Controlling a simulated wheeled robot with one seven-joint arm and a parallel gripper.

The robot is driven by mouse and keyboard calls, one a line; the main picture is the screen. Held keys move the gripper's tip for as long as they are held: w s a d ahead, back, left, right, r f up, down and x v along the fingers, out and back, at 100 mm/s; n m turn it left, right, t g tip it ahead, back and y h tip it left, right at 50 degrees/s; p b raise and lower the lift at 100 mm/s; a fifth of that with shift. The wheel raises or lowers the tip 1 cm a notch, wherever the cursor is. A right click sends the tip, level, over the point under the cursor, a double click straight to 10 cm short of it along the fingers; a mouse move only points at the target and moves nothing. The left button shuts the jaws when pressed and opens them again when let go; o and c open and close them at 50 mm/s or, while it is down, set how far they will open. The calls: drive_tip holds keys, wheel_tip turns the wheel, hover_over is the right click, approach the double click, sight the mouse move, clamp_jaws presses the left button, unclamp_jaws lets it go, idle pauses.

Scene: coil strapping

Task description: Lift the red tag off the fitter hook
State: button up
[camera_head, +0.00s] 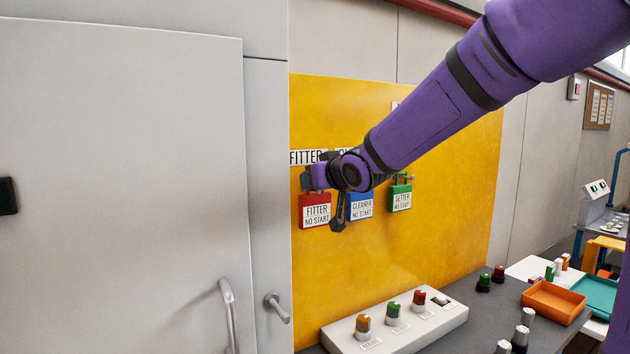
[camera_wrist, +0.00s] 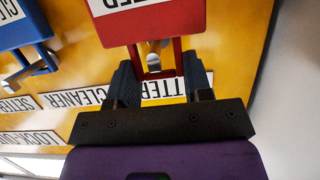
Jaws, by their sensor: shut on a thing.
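The red tag (camera_head: 314,222), labelled FITTER NO START, hangs upright in front of the yellow board, below the FITTER label. In the wrist view, which is upside down, the red tag (camera_wrist: 155,28) has its red loop between the two dark fingers of my gripper (camera_wrist: 160,76). My gripper is shut on this loop. The metal fitter hook (camera_wrist: 153,60) shows inside the loop. I cannot tell whether the loop rests on it. In the head view my gripper (camera_head: 318,180) is at the tag's top, and my wrist hides the hook.
A blue CLEANER tag (camera_head: 361,206) hangs close to the right, partly behind my wrist. A green SETTER tag (camera_head: 400,198) hangs farther right. The yellow board (camera_head: 440,240) is clear below the tags. A white button box (camera_head: 395,330) stands beneath, and a grey door (camera_head: 120,180) is at left.

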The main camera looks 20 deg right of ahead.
drive_tip(key=shift+f+v, duration=0.1)
drive_tip(key=shift+v, duration=0.75)
drive_tip(key=shift+f+v, duration=0.15)
drive_tip(key=shift+v, duration=0.7)
drive_tip(key=shift+s, duration=0.15)
drive_tip(key=s, duration=0.3)
drive_tip(key=s+d, duration=0.1)
drive_tip(key=s, duration=0.1)
drive_tip(key=shift+s+d, duration=0.15)
drive_tip(key=shift+s, duration=0.25)
